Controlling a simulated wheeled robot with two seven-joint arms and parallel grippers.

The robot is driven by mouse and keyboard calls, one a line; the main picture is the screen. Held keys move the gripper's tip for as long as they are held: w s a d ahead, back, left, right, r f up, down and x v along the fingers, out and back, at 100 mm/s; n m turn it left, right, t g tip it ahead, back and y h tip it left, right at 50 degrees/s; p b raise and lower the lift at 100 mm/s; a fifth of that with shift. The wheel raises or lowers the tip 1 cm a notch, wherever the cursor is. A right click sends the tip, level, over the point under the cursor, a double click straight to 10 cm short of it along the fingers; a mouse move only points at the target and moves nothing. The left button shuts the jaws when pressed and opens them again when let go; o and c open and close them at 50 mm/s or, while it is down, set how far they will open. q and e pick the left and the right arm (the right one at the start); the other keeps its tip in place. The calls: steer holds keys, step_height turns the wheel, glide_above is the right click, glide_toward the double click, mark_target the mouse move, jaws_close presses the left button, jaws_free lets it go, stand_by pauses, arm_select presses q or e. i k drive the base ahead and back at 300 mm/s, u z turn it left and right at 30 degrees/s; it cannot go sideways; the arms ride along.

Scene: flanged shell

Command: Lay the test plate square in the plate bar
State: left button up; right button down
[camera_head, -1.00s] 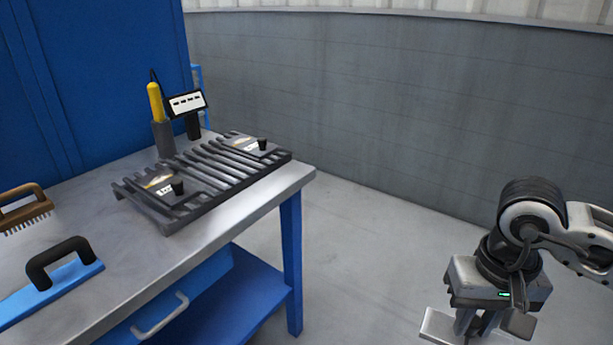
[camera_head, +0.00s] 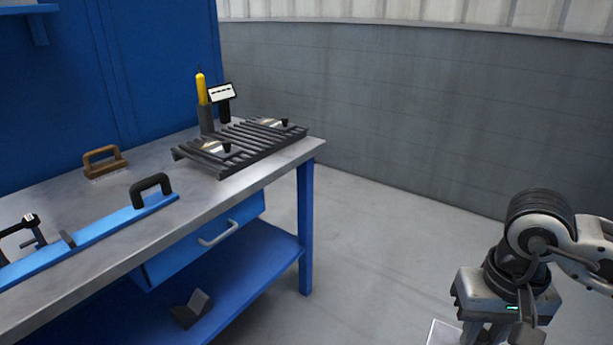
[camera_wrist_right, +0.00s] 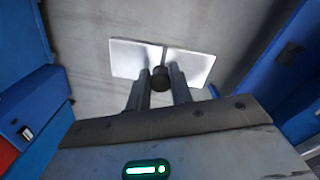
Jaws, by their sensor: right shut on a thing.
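My right gripper (camera_wrist_right: 160,90) is shut on the black knob (camera_wrist_right: 160,77) of a shiny flat metal plate, the test plate (camera_wrist_right: 133,57). A narrow dark line crosses the plate near its middle. In the head view a corner of the plate (camera_head: 443,333) shows low at the right, below the gripper, over the floor and clear of the bench. A long blue bar (camera_head: 108,226) with a black handle and a black clamp lies on the bench at left; it seems to be the plate bar. My left gripper is out of view.
The slatted dark rack (camera_head: 243,146) on the bench (camera_head: 70,186) holds two knobbed plates. Behind it stand a yellow-topped tool (camera_head: 202,90) and a small display (camera_head: 222,93). A wire brush (camera_head: 104,161) lies behind the bar. Open floor separates my right arm from the bench.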

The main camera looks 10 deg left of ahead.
mark_target(29, 262)
steer(key=u, duration=1.6)
steer(key=i, duration=0.5)
steer(key=z, duration=0.5)
steer(key=k, duration=0.7)
steer(key=u, duration=0.9)
steer(key=i, duration=0.5)
steer(key=u, duration=0.05)
